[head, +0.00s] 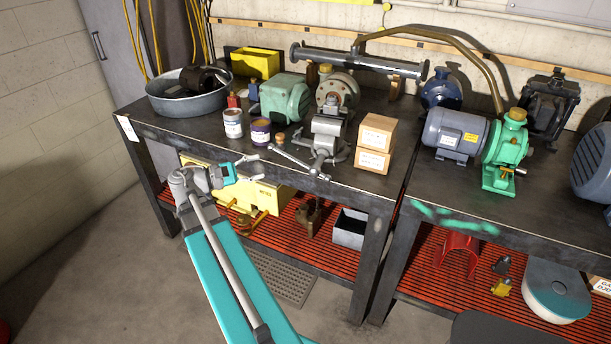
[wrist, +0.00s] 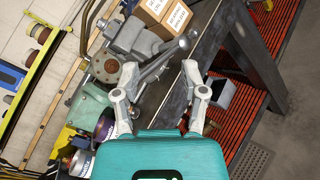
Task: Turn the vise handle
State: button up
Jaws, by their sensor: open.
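The grey bench vise (head: 328,135) stands at the front edge of the left workbench. Its handle (head: 296,161) is a grey bar slanting down to the right across the vise's front. In the wrist view the handle (wrist: 168,60) runs diagonally ahead of my fingertips, with a rounded knob at its upper right end. The vise body (wrist: 130,38) is above and left of it. My gripper (head: 256,168) is open and empty, just left of the handle and in front of the bench edge. In the wrist view my gripper (wrist: 156,72) has its fingers spread wide, apparently short of the handle.
Two cardboard boxes (head: 375,143) stand right of the vise. Paint cans (head: 260,131) and a green motor (head: 286,97) are left and behind. The steel bench edge (head: 340,186) lies close to my gripper. A yellow case (head: 265,195) sits on the red lower shelf.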

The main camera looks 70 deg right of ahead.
jog(key=v, duration=0.8)
jog(key=shift+a, duration=0.1)
jog(key=c, duration=0.3)
jog(key=shift+w+a+f+t, duration=0.25)
jog(key=shift+a+f+t, duration=0.05)
jog(key=shift+f+t, duration=0.1)
jog(key=c, duration=0.4)
jog(key=w+a+f+t, duration=0.1)
jog(key=a+f, duration=0.1)
jog(key=w+a+f+t+y, duration=0.1)
jog(key=a+f+t, duration=0.1)
jog(key=f, duration=0.1)
jog(key=w+a+f+n+t+y, duration=0.1)
jog(key=w+a+f+t, duration=0.1)
jog(key=shift+w+a+f, duration=0.1)
jog(key=shift+a+f, duration=0.15)
jog(key=shift+a, duration=0.05)
grip_shut()
jog(key=w+a+f+t+y, duration=0.2)
jog(key=a+f+y, duration=0.1)
jog(key=a, duration=0.7)
jog(key=w+a+f+t+y, duration=0.2)
jog(key=a+f+y, duration=0.1)
jog(key=a, duration=0.7)
jog(key=w+a+f+m+t+y, duration=0.1)
jog(key=a+f+y, duration=0.3)
jog(key=a, duration=0.6)
jog(key=shift+w+t+y, duration=0.5)
jog(key=shift+w+t, duration=0.2)
jog(key=shift+t, duration=0.2)
